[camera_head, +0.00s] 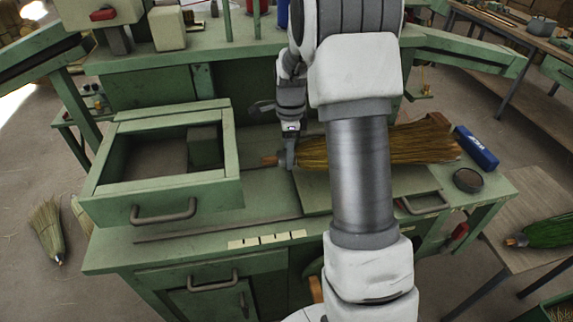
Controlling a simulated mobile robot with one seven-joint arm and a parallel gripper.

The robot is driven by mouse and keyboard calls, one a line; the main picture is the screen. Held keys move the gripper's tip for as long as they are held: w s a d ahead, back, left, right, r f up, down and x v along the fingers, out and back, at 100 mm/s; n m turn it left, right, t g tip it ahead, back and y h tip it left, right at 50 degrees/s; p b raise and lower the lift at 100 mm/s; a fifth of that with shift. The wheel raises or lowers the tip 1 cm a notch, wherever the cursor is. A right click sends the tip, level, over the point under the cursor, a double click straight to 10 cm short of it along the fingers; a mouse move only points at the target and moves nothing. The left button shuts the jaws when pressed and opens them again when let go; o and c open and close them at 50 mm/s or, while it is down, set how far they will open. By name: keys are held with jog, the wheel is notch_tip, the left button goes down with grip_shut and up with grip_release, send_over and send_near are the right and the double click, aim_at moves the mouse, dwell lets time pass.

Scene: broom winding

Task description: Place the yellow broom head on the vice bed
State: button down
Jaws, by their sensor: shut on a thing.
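A yellow broom head (412,143) lies roughly level over a flat green plate on the green workbench, its bristles fanning to the right. Its narrow orange-brown end (270,160) points left. My gripper (288,160) is shut on the broom head near this narrow end. My arm hides the middle of the broom head. The flat green plate (315,190) may be the vice bed. I cannot tell whether the broom head touches it.
An open green drawer frame (215,187) stands left of my gripper. A blue box (476,147) and a dark round tin (468,180) are to the right. A green broom head (545,232) lies on a side table. Straw brooms (47,228) are on the floor at left.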

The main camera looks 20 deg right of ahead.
jog(key=shift+a+f, duration=0.35)
jog(key=shift+a, duration=0.05)
notch_tip(320, 180, down, 4)
jog(key=shift+r, duration=0.1)
jog(key=shift+c, duration=0.4)
grip_release()
